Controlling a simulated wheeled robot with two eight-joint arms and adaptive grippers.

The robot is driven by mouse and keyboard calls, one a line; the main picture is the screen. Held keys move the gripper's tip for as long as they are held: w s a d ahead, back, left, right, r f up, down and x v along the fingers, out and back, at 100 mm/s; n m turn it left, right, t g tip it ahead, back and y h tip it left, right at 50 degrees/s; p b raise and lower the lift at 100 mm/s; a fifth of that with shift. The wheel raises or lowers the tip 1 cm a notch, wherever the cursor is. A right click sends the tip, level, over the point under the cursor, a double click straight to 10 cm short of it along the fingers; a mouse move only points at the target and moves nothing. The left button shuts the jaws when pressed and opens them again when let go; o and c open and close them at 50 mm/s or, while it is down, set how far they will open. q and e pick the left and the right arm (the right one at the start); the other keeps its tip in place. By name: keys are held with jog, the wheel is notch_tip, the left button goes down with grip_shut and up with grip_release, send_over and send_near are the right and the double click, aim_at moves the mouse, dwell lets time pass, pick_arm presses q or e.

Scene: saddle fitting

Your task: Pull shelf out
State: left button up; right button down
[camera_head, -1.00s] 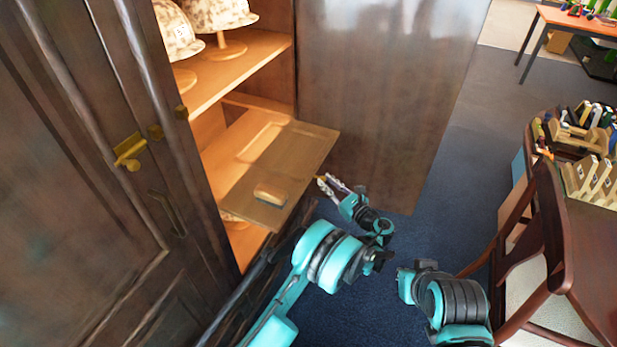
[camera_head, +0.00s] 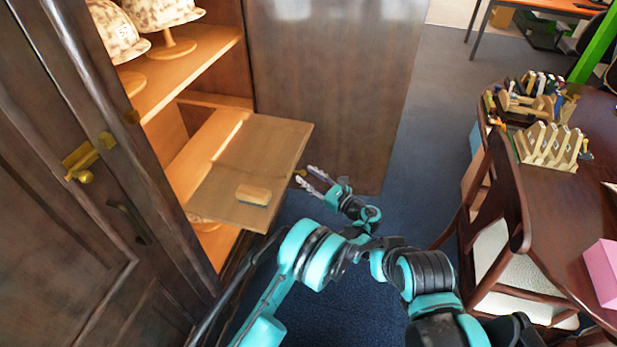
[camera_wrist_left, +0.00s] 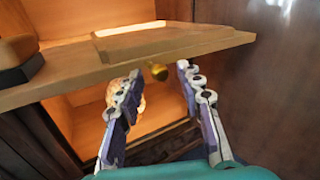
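The wooden shelf (camera_head: 272,140) sticks out of the open dark cabinet, below a fixed upper shelf, with part of it still inside. A small wooden block-like item (camera_head: 253,194) lies on it near its front edge; it shows at the left in the wrist view (camera_wrist_left: 18,55). A round brass knob (camera_wrist_left: 158,72) sits under the shelf's front edge. My left gripper (camera_head: 304,173) is at that edge. In the wrist view its two fingers (camera_wrist_left: 157,78) are apart, one on each side of the knob, with gaps visible. My right gripper is not in view.
The upper shelf (camera_head: 190,72) holds patterned helmets on stands. The cabinet's right door (camera_head: 330,80) stands behind the shelf. A chair (camera_head: 495,225) and a desk (camera_head: 570,200) with wooden racks are at the right. Blue carpet lies between.

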pick_arm(q)
notch_tip(320, 180, up, 10)
dwell(0.7)
jog(key=s+a+r+n+g+h, duration=0.25)
jog(key=a+r+n, duration=0.25)
jog(key=a, duration=0.6)
jog(key=s+a+r+n+g+h, duration=0.3)
jog(key=s+a+n, duration=0.4)
jog(key=s+a, duration=0.3)
jog(key=s+a+f+n+h, duration=0.1)
jog(key=s+f+n+h, duration=0.1)
jog(key=s+n, duration=0.5)
jog(key=s+a+f+n+h, duration=0.1)
jog(key=s+f+n+h, duration=0.2)
jog(key=s+n, duration=0.4)
jog(key=s+h, duration=0.1)
jog(key=s, duration=0.8)
jog(key=shift+s+f+g, duration=0.25)
jog(key=shift+g, duration=0.1)
